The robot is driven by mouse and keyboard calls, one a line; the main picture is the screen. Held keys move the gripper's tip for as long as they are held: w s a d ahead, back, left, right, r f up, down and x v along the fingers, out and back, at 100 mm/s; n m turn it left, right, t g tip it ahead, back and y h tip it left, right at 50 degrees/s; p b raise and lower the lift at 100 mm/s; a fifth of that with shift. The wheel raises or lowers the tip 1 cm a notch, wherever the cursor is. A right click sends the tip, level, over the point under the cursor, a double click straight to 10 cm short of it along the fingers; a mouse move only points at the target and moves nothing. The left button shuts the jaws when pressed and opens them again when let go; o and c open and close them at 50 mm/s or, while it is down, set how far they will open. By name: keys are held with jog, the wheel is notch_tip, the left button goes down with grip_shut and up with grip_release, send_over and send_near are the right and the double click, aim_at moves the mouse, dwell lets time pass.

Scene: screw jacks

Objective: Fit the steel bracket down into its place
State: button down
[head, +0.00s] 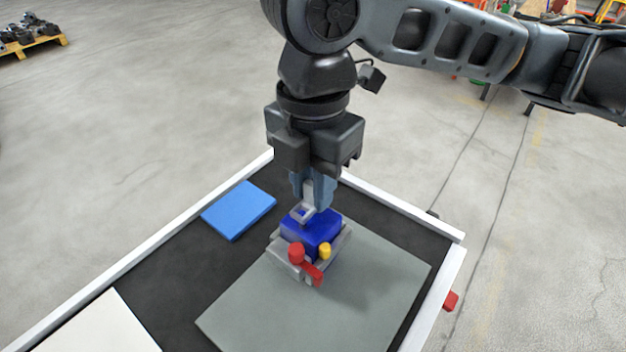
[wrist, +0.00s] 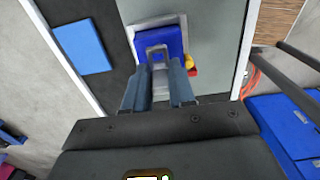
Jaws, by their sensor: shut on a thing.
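My gripper (head: 314,190) points down and is shut on the steel bracket (head: 302,213), a small light-grey piece with a frame-like end. In the wrist view the bracket (wrist: 157,56) sticks out between the two blue-grey fingers of my gripper (wrist: 158,88). The bracket is over the blue block (head: 312,232) of a grey-based fixture (head: 290,262). The fixture carries a red knob with a red lever (head: 312,270) and a yellow knob (head: 324,251). I cannot tell whether the bracket touches the block. The bracket's place is not clearly visible.
The fixture stands on a grey-green mat (head: 250,310) on a dark table top with white raised edges (head: 400,205). A flat blue pad (head: 238,210) lies at the left, and a white sheet (head: 97,325) at the lower left. Dark bare table lies between them.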

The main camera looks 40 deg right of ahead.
jog(key=shift+f+b, duration=0.95)
jog(key=shift+f, duration=0.35)
dwell(0.4)
jog(key=c, duration=0.9)
grip_release()
jog(key=shift+o, duration=0.2)
notch_tip(320, 180, up, 8)
jog(key=shift+f, duration=0.1)
